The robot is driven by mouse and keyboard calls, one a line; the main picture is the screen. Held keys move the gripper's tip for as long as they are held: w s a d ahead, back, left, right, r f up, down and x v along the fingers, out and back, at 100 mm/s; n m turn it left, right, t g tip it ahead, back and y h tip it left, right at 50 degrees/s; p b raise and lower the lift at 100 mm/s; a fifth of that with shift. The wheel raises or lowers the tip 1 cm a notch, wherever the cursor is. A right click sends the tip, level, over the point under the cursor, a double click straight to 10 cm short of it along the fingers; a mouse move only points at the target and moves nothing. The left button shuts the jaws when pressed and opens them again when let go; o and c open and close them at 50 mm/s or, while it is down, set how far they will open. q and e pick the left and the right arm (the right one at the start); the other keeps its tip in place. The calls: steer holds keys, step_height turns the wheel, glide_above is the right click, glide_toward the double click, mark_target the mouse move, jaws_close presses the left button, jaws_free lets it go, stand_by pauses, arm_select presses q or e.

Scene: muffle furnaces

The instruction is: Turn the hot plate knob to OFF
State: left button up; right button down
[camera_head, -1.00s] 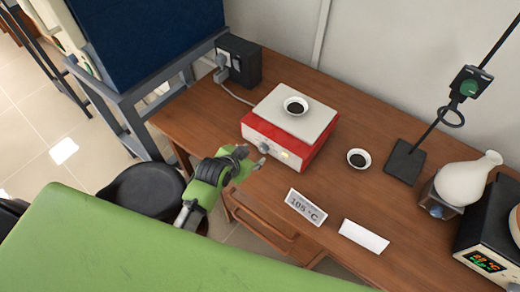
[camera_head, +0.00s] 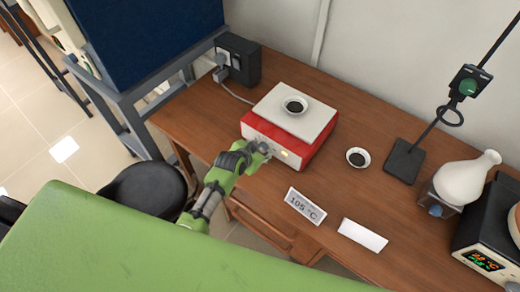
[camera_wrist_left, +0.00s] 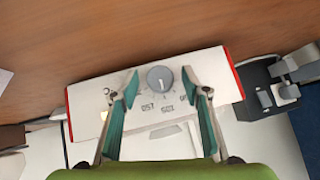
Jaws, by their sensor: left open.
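The hot plate (camera_head: 312,148) is a red box with a white top plate and a pale front panel, on the wooden desk. Its round grey knob (camera_wrist_left: 160,77) shows in the left wrist view, with small printed marks around it that are too blurred to read surely. In the head view my gripper hides the knob. My left gripper (camera_head: 264,149) is open in front of the panel. In the left wrist view its two teal-padded fingers (camera_wrist_left: 160,84) stand on either side of the knob, with gaps between them and it. My right gripper is not in view.
A small dish (camera_head: 295,105) with dark contents sits on the hot plate, and another dish (camera_head: 358,158) stands to its right. A black power box (camera_head: 238,60) is behind left. A 105 °C sign (camera_head: 305,206) and a blank card (camera_head: 363,235) stand near the front edge.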

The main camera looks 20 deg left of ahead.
arm_select(q)
steer(key=c, duration=1.1)
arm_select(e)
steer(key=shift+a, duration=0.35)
